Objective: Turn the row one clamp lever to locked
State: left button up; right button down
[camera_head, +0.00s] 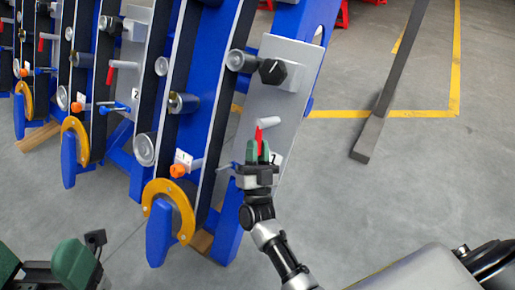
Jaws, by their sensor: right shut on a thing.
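The clamp lever (259,136) is a small red handle on the grey side plate of the nearest blue row unit, the one with a "1"-like label (276,158). It points upward in the picture, beside a light grey pin (269,122). The fingers hide the lever's lower part. My left gripper (40,262) is at the bottom left corner, its green fingers wide apart and empty, away from the row units.
A black knob (273,71) and roller sit above the lever on the same plate (285,100). A yellow-rimmed wheel (168,210) is left of my right gripper. More blue row units with red levers (111,76) stand left. A grey post (367,139) stands right; floor there is clear.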

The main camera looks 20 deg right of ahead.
jog(key=c, duration=1.1)
grip_release()
jog(key=shift+o, duration=0.2)
jog(key=p+v, duration=0.1)
jog(key=v, duration=0.9)
jog(key=shift+s+f, duration=0.2)
jog(key=shift+f, duration=0.15)
jog(key=shift+a, duration=0.1)
jog(key=shift+c, duration=0.2)
